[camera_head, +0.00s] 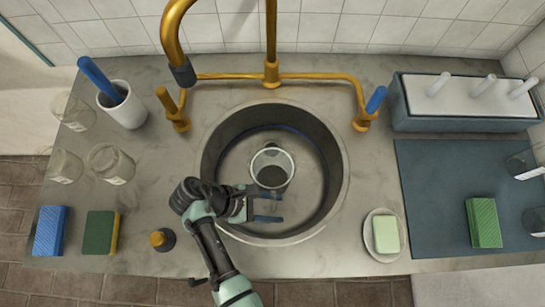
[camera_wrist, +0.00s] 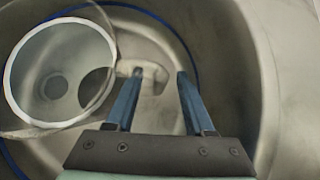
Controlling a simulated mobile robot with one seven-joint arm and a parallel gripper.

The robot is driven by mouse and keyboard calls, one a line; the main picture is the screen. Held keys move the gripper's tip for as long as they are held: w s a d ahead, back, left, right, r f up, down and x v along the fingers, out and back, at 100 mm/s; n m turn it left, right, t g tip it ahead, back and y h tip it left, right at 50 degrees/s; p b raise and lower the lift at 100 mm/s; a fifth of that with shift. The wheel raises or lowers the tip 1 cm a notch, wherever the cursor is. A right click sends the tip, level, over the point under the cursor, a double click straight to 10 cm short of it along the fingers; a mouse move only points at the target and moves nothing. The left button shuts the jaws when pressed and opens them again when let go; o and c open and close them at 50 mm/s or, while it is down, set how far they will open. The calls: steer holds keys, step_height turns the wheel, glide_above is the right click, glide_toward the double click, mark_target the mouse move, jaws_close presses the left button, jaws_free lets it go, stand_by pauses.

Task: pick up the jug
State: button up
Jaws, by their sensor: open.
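The jug (camera_head: 272,165) is a clear vessel with a pale rim, standing in the round sink (camera_head: 212,150) near its middle. In the wrist view the jug (camera_wrist: 60,78) fills the left side, seen from above. My gripper (camera_head: 281,207) is inside the sink, on the near side of the jug, with its blue fingers apart. In the wrist view my gripper (camera_wrist: 160,74) has a pale, partly see-through shape near and between its fingertips. It looks like the jug's handle, but I cannot tell if the fingers touch it.
The sink wall curves closely around my gripper. A gold tap (camera_head: 271,72) rises behind the sink. A soap dish with green soap (camera_head: 386,234) is to the right. Glass jars (camera_head: 110,163), a white cup (camera_head: 122,106) and a small dark bottle (camera_head: 162,239) stand to the left.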

steer(key=shift+d+f, duration=0.1)
jaws_close()
stand_by(1.3)
steer(key=shift+w, duration=0.15)
